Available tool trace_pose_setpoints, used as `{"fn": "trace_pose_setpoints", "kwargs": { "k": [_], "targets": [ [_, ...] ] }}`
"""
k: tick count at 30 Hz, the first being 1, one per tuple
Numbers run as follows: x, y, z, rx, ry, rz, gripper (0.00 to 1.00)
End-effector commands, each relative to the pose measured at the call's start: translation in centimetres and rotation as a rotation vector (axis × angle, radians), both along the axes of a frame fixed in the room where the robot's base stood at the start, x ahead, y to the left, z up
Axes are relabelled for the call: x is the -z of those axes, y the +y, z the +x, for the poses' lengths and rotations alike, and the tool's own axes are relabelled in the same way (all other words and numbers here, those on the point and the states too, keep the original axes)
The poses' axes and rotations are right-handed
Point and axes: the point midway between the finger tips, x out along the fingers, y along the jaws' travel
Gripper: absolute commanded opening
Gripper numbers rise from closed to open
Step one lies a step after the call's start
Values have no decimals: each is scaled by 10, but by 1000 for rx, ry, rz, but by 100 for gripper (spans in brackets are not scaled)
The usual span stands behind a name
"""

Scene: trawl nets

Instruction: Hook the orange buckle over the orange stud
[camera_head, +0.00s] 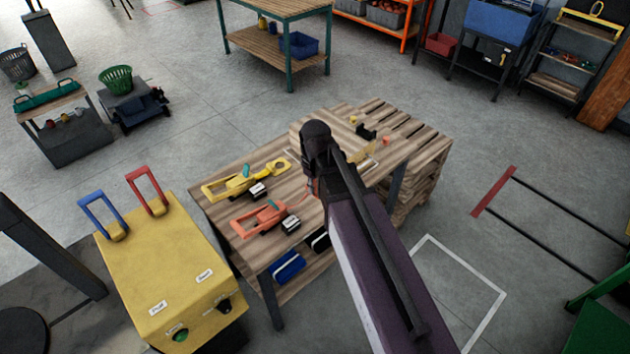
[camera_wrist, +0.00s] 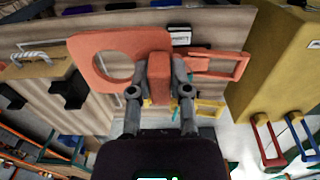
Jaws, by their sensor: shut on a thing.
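In the wrist view my gripper (camera_wrist: 158,92) is shut on the block-like grip of the orange buckle (camera_wrist: 98,42). The buckle is a flat orange plate with an oval hole, reaching up and left from the fingers. In the head view my arm hides the gripper and most of the buckle. A small orange spot (camera_head: 387,140) on the far right part of the wooden bench may be the orange stud; it is too small to be sure. An orange frame (camera_head: 265,217) lies on the bench's near left part, and also shows right of the fingers in the wrist view (camera_wrist: 222,62).
A yellow frame with a ringed end (camera_head: 232,184) lies on the bench (camera_head: 222,218) behind the orange one. A small yellow spot (camera_head: 353,119) and a black block (camera_head: 367,132) are at the bench's far right. A yellow box with blue and red handles (camera_head: 165,265) stands left.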

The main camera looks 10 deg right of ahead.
Motion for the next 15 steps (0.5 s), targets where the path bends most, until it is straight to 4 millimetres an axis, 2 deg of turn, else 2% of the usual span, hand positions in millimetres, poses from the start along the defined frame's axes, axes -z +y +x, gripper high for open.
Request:
{"fn": "trace_pose_setpoints", "kwargs": {
  "k": [1,6,15],
  "targets": [
    [-15,0,0,0,0,0,0],
    [-32,0,0,0,0,0,0],
    [-38,0,0,0,0,0,0]
  ]
}}
